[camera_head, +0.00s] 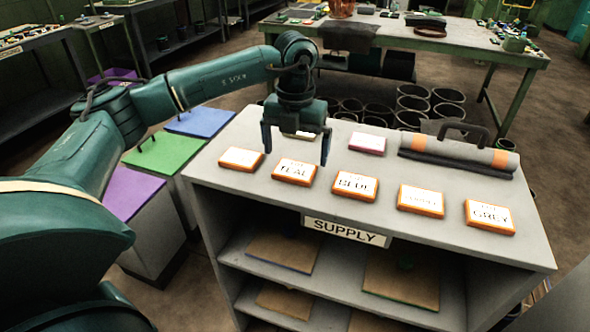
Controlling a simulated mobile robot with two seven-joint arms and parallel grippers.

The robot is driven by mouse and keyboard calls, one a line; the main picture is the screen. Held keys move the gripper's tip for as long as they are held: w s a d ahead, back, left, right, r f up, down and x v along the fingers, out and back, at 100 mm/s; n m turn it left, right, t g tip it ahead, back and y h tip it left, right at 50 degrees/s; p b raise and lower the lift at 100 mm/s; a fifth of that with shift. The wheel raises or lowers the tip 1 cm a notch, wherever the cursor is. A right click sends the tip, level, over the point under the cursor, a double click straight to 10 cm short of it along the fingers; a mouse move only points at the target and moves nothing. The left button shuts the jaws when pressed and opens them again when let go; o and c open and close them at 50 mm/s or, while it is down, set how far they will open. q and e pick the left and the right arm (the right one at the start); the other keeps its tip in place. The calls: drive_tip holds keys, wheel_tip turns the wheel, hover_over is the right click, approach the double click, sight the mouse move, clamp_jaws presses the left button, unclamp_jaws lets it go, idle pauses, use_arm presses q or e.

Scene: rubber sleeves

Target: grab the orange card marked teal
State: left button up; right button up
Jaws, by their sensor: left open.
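The orange-edged card marked TEAL (295,171) lies flat on the grey top of the SUPPLY shelf unit, second from the left in a row of orange-edged cards. My left gripper (296,157) points down over the shelf top by this card. Its two fingers are apart, with nothing seen between them. The left fingertip is near the gap between the first and second cards, the right one just right of the TEAL card's far edge. I cannot tell its exact height. My right gripper is not in view.
Other orange-edged cards lie beside it: one at left (241,159), one right (355,184), another (420,200) and GREY (490,216). A pink-edged card (367,144) lies behind. A grey roll with a handle (460,152) lies at the back right.

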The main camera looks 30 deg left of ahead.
sight(296, 167)
use_arm(q)
drive_tip(key=shift+f, duration=1.75)
drive_tip(key=shift+d, duration=0.1)
drive_tip(key=c, duration=1)
